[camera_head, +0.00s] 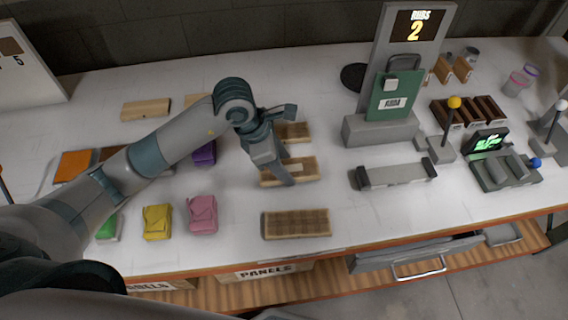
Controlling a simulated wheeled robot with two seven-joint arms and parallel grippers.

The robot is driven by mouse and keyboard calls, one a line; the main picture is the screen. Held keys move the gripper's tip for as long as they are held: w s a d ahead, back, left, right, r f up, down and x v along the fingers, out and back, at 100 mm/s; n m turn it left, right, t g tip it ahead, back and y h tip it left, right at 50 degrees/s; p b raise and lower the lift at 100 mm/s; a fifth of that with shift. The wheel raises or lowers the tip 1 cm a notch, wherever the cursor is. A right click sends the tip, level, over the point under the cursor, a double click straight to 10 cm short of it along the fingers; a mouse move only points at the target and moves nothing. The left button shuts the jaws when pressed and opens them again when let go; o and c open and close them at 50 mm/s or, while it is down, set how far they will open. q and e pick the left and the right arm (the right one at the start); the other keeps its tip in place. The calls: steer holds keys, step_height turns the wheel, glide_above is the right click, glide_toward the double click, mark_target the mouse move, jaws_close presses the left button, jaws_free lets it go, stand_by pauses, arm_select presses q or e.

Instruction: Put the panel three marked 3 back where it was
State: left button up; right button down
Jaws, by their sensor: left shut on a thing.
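My left gripper (285,178) reaches down from the left at the middle of the table, at a light wooden block-like panel (305,167). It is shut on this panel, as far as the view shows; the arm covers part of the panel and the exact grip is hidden. A pale patch shows on its top, but no number 3 is readable. A similar wooden piece (296,132) lies just behind, and a ribbed wooden piece (297,223) lies just in front. My right gripper is not in view.
A yellow pouch (157,221) and a pink pouch (202,214) lie left of the wooden pieces. A grey cradle (396,173) stands to the right. A green board (389,94) stands in a grey base (380,130) behind it. Clear table lies between the ribbed piece and the cradle.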

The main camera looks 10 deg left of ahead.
arm_select(q)
steer(key=shift+f, duration=0.6)
steer(key=shift+f, duration=0.25)
steer(key=o, duration=1.2)
steer(key=shift+r, duration=0.3)
steer(key=shift+a+r, duration=0.15)
steer(key=shift+r, duration=0.1)
steer(key=shift+b+v, duration=2)
steer(key=shift+v, duration=3.65)
